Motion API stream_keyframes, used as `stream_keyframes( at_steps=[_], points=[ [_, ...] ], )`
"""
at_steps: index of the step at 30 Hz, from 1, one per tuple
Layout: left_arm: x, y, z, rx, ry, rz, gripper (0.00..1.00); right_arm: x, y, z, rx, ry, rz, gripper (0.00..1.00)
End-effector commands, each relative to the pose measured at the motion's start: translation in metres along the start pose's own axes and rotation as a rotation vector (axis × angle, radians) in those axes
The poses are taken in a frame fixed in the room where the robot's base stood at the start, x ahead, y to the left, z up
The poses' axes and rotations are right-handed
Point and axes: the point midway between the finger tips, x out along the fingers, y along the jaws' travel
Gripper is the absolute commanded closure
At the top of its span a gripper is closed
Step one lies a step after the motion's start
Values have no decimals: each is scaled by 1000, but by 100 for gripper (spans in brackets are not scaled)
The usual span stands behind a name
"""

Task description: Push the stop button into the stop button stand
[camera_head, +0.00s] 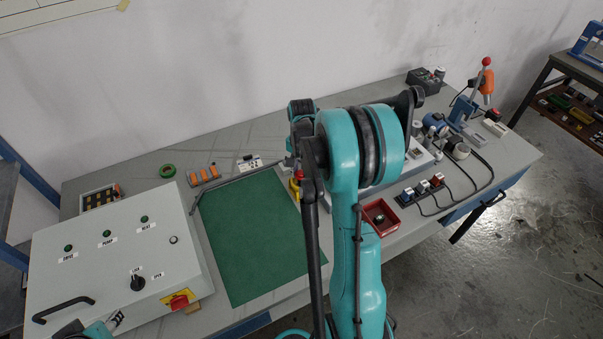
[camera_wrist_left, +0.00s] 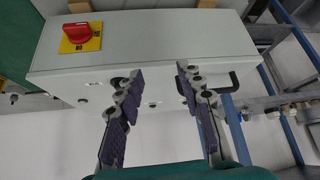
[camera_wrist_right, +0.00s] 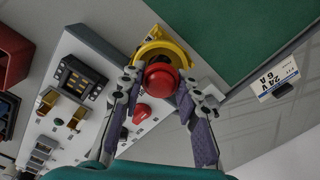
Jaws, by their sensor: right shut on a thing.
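The red stop button (camera_wrist_right: 161,78) is between the fingertips of my right gripper (camera_wrist_right: 160,88) in the right wrist view. The gripper is shut on it. The yellow stop button stand (camera_wrist_right: 172,44) shows just behind the red button and curves around it. I cannot tell how deep the button sits in the stand. In the head view the yellow stand (camera_head: 296,187) shows beside the green mat, and my right arm hides most of the gripper. My left gripper (camera_wrist_left: 160,72) is open and empty near the control box in the left wrist view.
A grey control box (camera_head: 110,255) with a red switch (camera_head: 179,301) stands at the left. A green mat (camera_head: 255,235) lies mid-table. A red bin (camera_head: 381,217) is right of my right arm. A panel with another red knob (camera_wrist_right: 142,113) is near the right gripper.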

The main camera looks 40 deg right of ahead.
Motion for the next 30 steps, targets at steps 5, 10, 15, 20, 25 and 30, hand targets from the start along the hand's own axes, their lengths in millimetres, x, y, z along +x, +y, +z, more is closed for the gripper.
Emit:
stream_keyframes(
  at_steps=[5, 10, 15, 20, 25, 30],
  points=[
    [1, 0, 1, 0, 0, 0, 63, 1, 0, 0, 0, 0, 0, 96],
    [1, 0, 0, 0, 0, 0, 63, 1, 0, 0, 0, 0, 0, 50],
    [1, 0, 0, 0, 0, 0, 63, 1, 0, 0, 0, 0, 0, 44],
    [1, 0, 1, 0, 0, 0, 63, 0, 0, 0, 0, 0, 0, 44],
    [1, 0, 0, 0, 0, 0, 63, -16, 0, 0, 0, 0, 0, 44],
    [1, 0, 0, 0, 0, 0, 63, -53, 0, 0, 0, 0, 0, 44]
  ],
)
